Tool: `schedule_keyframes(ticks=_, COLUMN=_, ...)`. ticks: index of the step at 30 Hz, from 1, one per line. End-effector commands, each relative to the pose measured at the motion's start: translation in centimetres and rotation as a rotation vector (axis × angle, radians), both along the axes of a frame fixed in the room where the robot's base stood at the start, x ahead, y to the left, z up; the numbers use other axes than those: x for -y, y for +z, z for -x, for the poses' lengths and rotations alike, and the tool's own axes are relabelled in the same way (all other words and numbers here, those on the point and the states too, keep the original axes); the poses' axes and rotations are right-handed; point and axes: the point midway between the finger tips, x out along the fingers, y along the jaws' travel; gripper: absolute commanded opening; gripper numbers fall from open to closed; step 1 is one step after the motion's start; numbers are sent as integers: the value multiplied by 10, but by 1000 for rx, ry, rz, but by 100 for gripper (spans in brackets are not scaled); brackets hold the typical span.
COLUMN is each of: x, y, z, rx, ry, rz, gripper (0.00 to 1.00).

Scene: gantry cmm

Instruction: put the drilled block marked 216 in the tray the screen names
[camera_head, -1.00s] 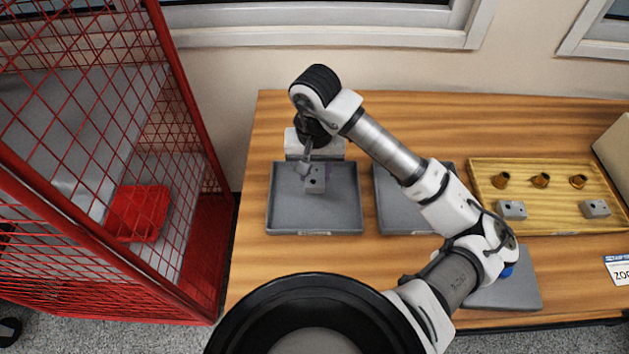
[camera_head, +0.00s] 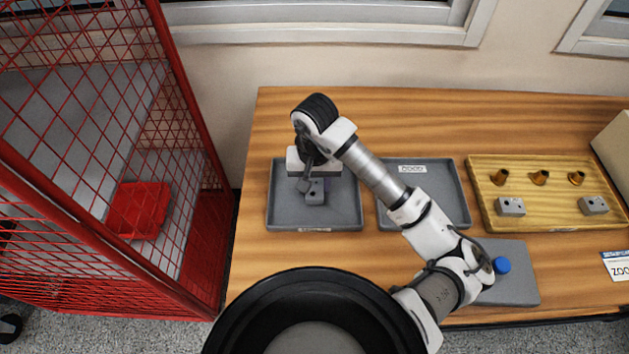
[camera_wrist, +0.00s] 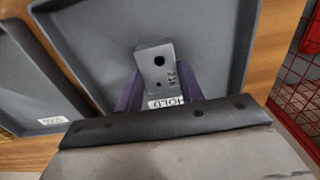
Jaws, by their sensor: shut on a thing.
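The grey drilled block (camera_wrist: 160,68), marked 216 in the wrist view, is between the purple fingers of my gripper (camera_wrist: 160,90), which is shut on it. In the head view the block (camera_head: 315,192) is over or in the left grey tray (camera_head: 282,212), inside its rim. I cannot tell whether it touches the tray floor. In the wrist view this tray (camera_wrist: 100,45) has a white label that seems to read HOLD. A second grey tray (camera_head: 455,205) stands to the right, its small label not clearly legible. No screen face is readable.
A wooden tray (camera_head: 540,222) at the right holds brass parts and two grey blocks. A red mesh cage (camera_head: 195,250) with a red bin (camera_head: 138,210) stands left of the table.

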Motion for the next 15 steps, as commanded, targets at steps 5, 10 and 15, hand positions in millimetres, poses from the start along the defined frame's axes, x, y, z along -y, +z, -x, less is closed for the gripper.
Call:
schedule_keyframes(ticks=5, x=0, y=-1, z=0, rx=0, ry=1, rz=0, gripper=52)
schedule_keyframes(ticks=10, x=0, y=-1, z=0, rx=0, ry=1, rz=-1, gripper=59)
schedule_keyframes(ticks=15, x=0, y=0, z=0, rx=0, ry=0, rz=-1, gripper=59)
